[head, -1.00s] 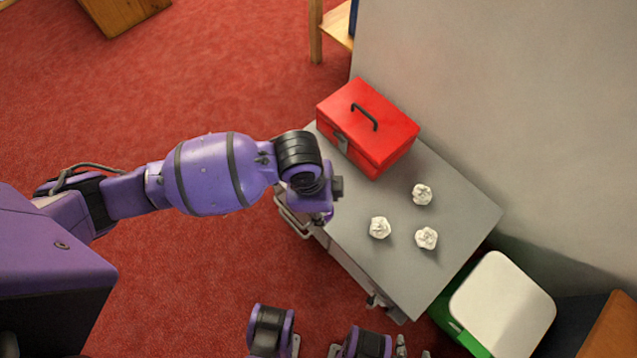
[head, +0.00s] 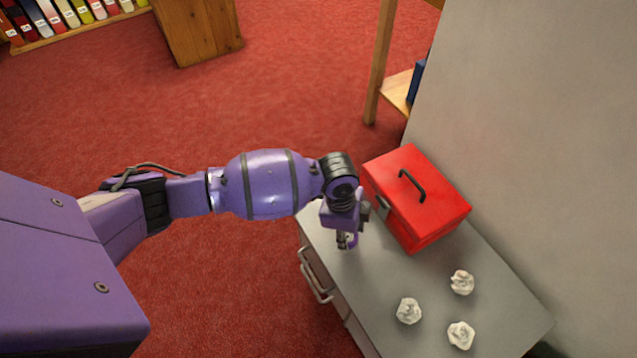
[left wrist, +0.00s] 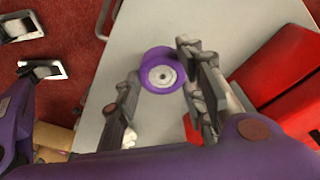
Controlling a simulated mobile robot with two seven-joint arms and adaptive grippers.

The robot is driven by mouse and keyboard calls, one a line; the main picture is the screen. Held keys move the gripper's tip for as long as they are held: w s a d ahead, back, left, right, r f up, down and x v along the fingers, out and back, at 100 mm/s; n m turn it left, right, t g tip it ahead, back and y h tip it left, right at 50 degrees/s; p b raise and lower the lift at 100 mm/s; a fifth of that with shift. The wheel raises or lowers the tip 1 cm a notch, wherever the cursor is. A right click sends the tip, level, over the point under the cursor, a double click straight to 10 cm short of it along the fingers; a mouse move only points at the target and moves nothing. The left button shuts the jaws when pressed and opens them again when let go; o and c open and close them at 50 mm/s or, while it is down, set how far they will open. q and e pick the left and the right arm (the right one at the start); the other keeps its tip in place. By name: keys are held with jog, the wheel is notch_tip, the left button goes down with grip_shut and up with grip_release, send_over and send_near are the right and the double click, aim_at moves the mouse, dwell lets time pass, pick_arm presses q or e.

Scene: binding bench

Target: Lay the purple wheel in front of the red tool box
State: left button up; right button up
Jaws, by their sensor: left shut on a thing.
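The purple wheel (left wrist: 150,84) with a pale grey hub shows in the left wrist view, held between the two fingers of my left gripper (left wrist: 160,85). In the head view my left gripper (head: 346,240) points down over the near left part of the grey cabinet top, and the wheel is mostly hidden below it. Whether the wheel touches the top I cannot tell. The red tool box (head: 424,203) stands on the cabinet just right of the gripper, with a black handle on its lid. Its red side also shows in the left wrist view (left wrist: 285,100).
A grey wall (head: 530,130) rises behind. Bare top lies between gripper and paper balls.

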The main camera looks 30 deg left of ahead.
aim_at(347, 236)
pick_arm(q)
jog(key=f, duration=0.2)
jog(key=w+f+b, duration=0.1)
jog(key=shift+f, duration=0.35)
jog(key=shift+r, duration=0.1)
jog(key=o, duration=1.1)
jog(key=shift+o, duration=0.2)
